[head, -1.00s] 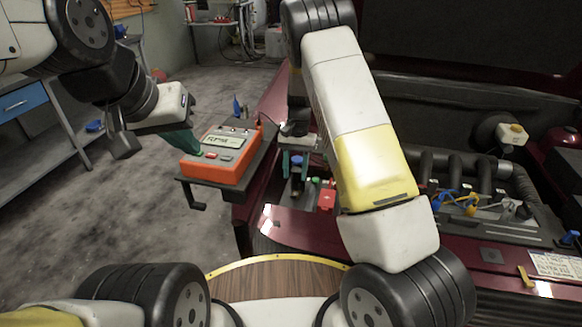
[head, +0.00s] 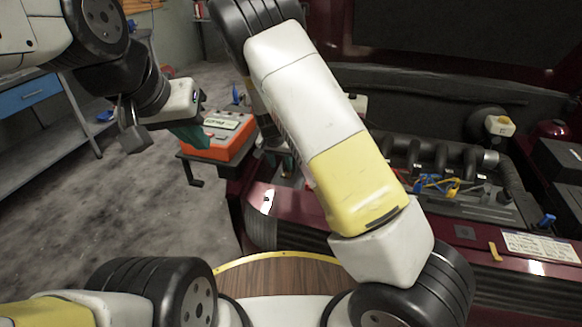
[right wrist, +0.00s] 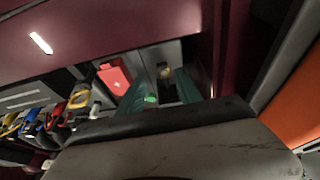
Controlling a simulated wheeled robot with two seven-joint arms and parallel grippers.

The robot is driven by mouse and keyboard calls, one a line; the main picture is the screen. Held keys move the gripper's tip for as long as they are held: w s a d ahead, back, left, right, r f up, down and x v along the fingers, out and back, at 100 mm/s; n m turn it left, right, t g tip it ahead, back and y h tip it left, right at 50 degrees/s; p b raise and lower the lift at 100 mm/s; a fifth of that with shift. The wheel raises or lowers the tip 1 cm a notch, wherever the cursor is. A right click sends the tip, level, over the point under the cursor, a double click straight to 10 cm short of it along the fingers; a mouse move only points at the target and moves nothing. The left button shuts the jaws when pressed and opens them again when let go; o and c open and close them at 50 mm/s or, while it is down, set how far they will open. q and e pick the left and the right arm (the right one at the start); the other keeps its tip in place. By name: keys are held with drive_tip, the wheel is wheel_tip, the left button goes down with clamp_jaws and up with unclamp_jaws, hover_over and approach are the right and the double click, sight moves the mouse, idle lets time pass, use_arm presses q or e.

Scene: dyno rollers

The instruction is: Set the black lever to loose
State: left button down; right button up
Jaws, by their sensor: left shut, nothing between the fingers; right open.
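No lever that I can name for sure shows. A dark crank-like handle (head: 190,172) hangs under the front of the black tray that carries an orange device (head: 213,146). My left gripper (head: 192,136) is shut and empty at the device's left side; I cannot tell if it touches. My right gripper is mostly behind my right arm in the head view. In the right wrist view, its two green fingers (right wrist: 160,95) are apart and point down into the car's bay. A small green round top (right wrist: 150,99) and a dark fitting with a yellowish part (right wrist: 165,72) show between them.
A red box (right wrist: 115,75) sits just left of the right fingers. Several coloured tools or clips (right wrist: 40,122) lie further left. The dark red car body (head: 340,215) borders the bay, with hoses (head: 435,155) at right. Open floor (head: 130,210) lies at left.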

sight(285, 177)
drive_tip(key=x, duration=0.7)
drive_tip(key=shift+w+a+f, duration=0.1)
drive_tip(key=shift+w+f, duration=0.05)
drive_tip(key=shift+f, duration=0.05)
clamp_jaws()
